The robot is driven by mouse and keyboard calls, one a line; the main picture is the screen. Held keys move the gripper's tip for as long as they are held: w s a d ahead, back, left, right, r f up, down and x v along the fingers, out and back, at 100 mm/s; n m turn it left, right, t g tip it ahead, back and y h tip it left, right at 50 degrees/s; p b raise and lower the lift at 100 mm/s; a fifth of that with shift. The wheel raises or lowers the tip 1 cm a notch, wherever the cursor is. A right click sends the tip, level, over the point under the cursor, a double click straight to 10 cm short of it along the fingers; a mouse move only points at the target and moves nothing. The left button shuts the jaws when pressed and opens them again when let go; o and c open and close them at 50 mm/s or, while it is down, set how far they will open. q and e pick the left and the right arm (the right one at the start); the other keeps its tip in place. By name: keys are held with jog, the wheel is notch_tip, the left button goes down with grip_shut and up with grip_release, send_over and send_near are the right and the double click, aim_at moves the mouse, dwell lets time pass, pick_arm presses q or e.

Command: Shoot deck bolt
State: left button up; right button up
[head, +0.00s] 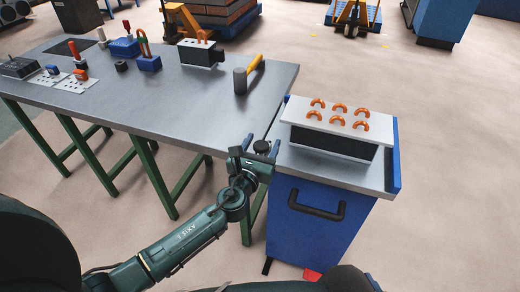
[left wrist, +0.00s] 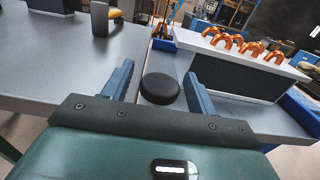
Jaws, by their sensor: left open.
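A black round knob (head: 262,146), probably the deck bolt's, stands at the seam between the grey workbench (head: 215,125) and the blue cart (head: 310,225). It also shows in the left wrist view (left wrist: 160,88) as a dark disc-shaped head. My left gripper (head: 263,150) is open, with one blue-grey finger to each side of the knob in the left wrist view (left wrist: 158,78). The knob is apart from both fingers in that view. Whether it lies at fingertip depth I cannot tell. The bolt's lower part is hidden. My right gripper is not in view.
The cart carries a black block with a white top (head: 337,124) and several orange hoops. Several tools and blocks stand farther left. A red piece (head: 312,275) shows at the cart's foot.

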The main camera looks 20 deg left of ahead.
pick_arm(q)
jog(key=shift+s+a+p, duration=0.1)
jog(key=shift+s+p, duration=0.25)
jog(key=shift+s, duration=2.5)
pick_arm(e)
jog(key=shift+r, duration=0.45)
pick_arm(q)
jog(key=s+d+f+n+g+h+p, duration=0.1)
jog(key=s+f+n+g+p, duration=0.1)
jog(key=s+n, duration=0.8)
jog(key=s+d+f+n+g+h+p, duration=0.1)
jog(key=s+f+n+g+p, duration=0.2)
jog(key=s+n, duration=0.7)
jog(key=n+g+p, duration=0.2)
jog(key=n, duration=1.1)
jog(key=shift+h, duration=0.4)
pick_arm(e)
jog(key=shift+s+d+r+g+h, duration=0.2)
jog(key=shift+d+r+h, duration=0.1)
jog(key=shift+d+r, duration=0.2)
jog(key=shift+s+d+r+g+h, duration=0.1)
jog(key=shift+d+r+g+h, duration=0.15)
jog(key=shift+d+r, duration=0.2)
